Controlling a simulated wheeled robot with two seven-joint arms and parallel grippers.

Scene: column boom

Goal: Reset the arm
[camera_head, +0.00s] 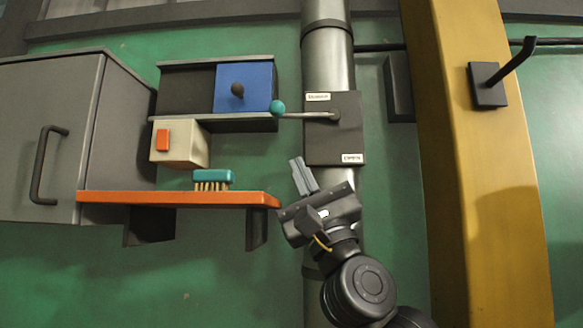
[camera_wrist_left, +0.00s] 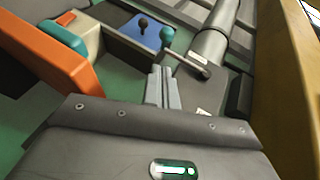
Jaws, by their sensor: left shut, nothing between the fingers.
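My left gripper (camera_head: 298,163) is up in front of the wall, just right of the orange shelf's end and below the lever plate. Its fingers are shut together with nothing between them. They also show closed in the left wrist view (camera_wrist_left: 163,72), pointing toward the lever. The lever (camera_head: 305,115) has a teal knob (camera_head: 278,107) and points left, nearly level, from a dark plate (camera_head: 335,145) on the grey pipe. The plate's lower label reads OPEN; its upper label is too small to read surely. The fingers look apart from the lever. My right gripper is not in view.
The orange shelf (camera_head: 150,198) carries a teal brush (camera_head: 213,178). Above it are a cream box with an orange button (camera_head: 162,140) and a blue sliding panel (camera_head: 245,88). A grey cabinet (camera_head: 45,140) stands left. A yellow column (camera_head: 460,200) and black hook (camera_head: 490,85) stand right.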

